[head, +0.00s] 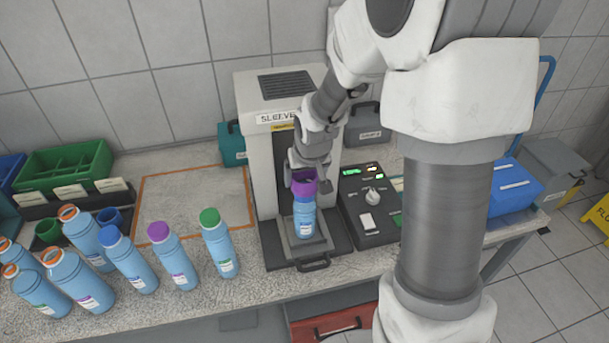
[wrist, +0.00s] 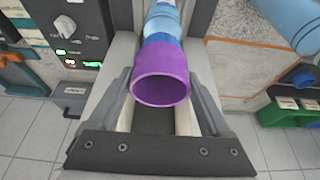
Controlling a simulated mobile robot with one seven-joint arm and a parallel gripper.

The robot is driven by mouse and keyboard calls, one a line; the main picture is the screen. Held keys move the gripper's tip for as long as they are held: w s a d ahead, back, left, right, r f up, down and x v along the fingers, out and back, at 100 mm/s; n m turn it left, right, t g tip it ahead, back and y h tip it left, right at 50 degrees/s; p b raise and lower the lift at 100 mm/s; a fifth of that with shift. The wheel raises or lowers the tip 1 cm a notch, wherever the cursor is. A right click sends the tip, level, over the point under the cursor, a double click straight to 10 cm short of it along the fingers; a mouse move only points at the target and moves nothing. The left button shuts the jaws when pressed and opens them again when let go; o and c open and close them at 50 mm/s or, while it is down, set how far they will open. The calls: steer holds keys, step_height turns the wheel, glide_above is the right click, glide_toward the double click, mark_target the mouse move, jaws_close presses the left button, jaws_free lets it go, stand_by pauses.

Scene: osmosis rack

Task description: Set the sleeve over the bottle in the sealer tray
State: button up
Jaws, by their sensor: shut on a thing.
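The purple sleeve (head: 304,184) is a short open ring, held between the fingers of my gripper (head: 305,176). In the wrist view, the sleeve (wrist: 162,78) shows its open mouth and dark inside, with the gripper (wrist: 163,100) shut on it from both sides. The light blue bottle (head: 305,217) stands upright in the sealer tray (head: 303,243), directly below the sleeve. The bottle (wrist: 163,22) also shows beyond the sleeve in the wrist view.
The sealer (head: 274,165) stands behind the tray, with a control box (head: 370,205) close on the right. Several capped blue bottles (head: 172,258) stand at the left. A green crate (head: 66,165) is at the back left. The orange-outlined area (head: 195,205) is clear.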

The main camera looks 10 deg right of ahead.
steer(key=shift+f, duration=0.1)
stand_by(0.5)
steer(key=o, duration=1.1)
steer(key=v, duration=1.7)
steer(key=shift+s+r+b, duration=0.15)
steer(key=shift+r+b, duration=0.05)
steer(key=shift+b, duration=0.1)
steer(key=shift+t, duration=0.6)
steer(key=s, duration=0.5)
steer(key=s+r, duration=0.1)
steer(key=s, duration=0.5)
steer(key=s+r, duration=0.1)
steer(key=s, duration=0.4)
steer(key=shift+s, duration=0.35)
